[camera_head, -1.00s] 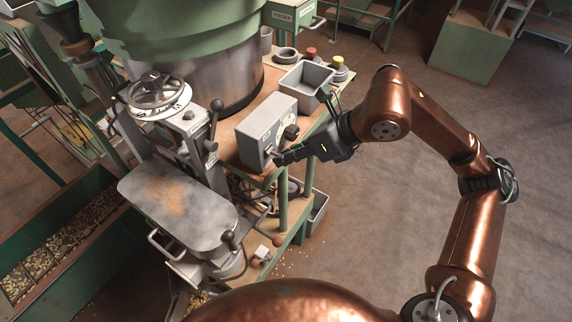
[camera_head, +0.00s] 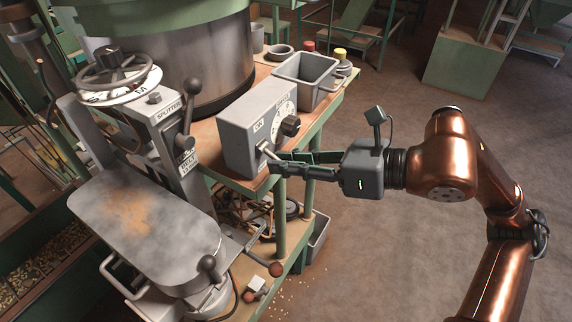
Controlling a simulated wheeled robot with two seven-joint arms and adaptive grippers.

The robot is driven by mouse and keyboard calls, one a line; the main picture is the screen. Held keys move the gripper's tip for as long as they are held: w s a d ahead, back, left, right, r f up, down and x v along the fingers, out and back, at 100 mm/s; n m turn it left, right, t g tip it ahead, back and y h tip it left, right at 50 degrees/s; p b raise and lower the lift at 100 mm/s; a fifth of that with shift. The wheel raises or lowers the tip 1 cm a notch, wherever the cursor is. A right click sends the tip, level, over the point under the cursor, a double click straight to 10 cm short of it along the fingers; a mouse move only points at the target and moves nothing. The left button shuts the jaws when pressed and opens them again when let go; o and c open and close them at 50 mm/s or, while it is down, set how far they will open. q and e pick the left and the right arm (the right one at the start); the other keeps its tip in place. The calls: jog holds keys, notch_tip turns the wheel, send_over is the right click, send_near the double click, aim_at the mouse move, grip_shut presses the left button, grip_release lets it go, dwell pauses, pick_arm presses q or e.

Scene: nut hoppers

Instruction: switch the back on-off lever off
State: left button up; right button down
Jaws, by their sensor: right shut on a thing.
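A grey control box (camera_head: 252,125) stands on the wooden bench top, with an "ON" label on its near face and a dark knob (camera_head: 290,126) with a dial on its right side. A small metal lever (camera_head: 264,146) sticks out of the near face below the label. My right gripper (camera_head: 274,161) reaches in from the right, its fingers closed at the lever's outer end. The fingertips hide that end. Any "OFF" mark is hidden or too small to read. My left gripper is not in view.
Left is a machine with a handwheel (camera_head: 115,75), a "SPLITTER" label and a black-knobbed lever (camera_head: 188,122).

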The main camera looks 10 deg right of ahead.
dwell(0.4)
jog(key=c, duration=2.1)
grip_release()
jog(key=v, duration=1.2)
jog(key=shift+f, duration=0.2)
